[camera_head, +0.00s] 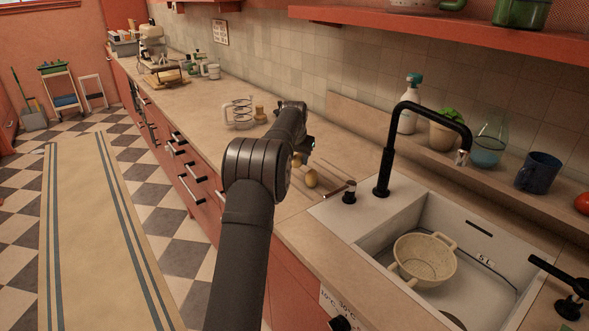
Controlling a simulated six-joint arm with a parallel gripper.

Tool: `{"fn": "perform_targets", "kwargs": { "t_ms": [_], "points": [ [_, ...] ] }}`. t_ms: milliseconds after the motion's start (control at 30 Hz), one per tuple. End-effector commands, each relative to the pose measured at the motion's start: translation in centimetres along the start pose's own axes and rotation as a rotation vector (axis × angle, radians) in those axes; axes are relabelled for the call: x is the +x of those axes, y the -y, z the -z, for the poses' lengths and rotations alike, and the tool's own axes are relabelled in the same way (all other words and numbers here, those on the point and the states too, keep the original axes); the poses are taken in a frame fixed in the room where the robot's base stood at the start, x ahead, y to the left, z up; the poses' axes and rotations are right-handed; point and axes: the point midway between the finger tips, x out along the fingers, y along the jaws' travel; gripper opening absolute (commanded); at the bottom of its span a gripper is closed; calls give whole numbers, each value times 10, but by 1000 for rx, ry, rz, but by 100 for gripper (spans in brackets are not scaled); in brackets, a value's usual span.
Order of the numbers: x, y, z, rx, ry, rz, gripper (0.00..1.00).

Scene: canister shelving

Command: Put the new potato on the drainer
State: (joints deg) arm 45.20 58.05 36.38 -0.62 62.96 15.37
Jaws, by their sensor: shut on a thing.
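My gripper (306,146) is at the far end of my arm, over the counter left of the sink, and is partly hidden by my own wrist. It is shut on a small yellowish lump, which looks like the new potato (297,161), partly covered by my arm. A second yellow-brown, potato-like thing (311,179) is just below it in the picture, on or over the counter. Thin grooves mark the counter here, which looks like the drainer (335,172). I cannot tell how far the held potato is above the surface.
The white sink (376,242) is to the right, with a cream colander (425,259) in it. A tall black tap (384,160) stands at its back left corner. A wire rack (239,113) and a small wooden item (259,113) stand left of my wrist.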

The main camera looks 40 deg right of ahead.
Motion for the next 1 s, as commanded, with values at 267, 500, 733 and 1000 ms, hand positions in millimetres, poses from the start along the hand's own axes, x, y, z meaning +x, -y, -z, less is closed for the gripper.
{"fn": "perform_targets", "kwargs": {
  "t_ms": [267,500,733,1000],
  "points": [
    [18,18,-1,0,0,0,14],
    [48,15,-14,0,1,0,14],
    [51,15,-15,0,-1,1,14],
    [54,14,-16,0,0,0,56]
  ]
}}
